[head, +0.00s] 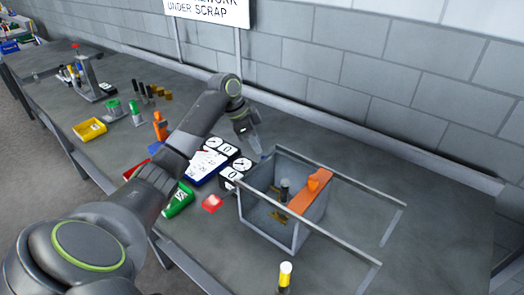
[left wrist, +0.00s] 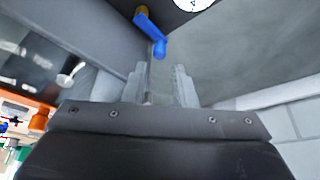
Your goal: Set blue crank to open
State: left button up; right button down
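The blue crank (left wrist: 150,28) shows in the left wrist view as a blue bar with a yellowish hub at its upper end and a blue knob at its lower end. In the head view only a small blue bit (head: 264,157) shows behind the clear bin's back corner. My left gripper (head: 254,143) points down just above it. In the left wrist view its fingers (left wrist: 160,85) stand apart with a narrow gap, and the crank's knob lies just beyond the tips. I cannot tell whether they touch. The crank's base and any open mark are hidden. My right gripper is not in view.
A clear bin (head: 262,222) with an orange bar (head: 310,192) and metal rails stands close by on the right. White gauges (head: 242,165) and a blue-edged panel (head: 203,166) lie left of the gripper. The bench is clear towards the grey block wall.

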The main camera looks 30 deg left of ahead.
pick_arm(q)
jog(key=x, duration=0.5)
jog(key=shift+f+p, duration=0.15)
jog(key=shift+p, duration=0.25)
grip_shut()
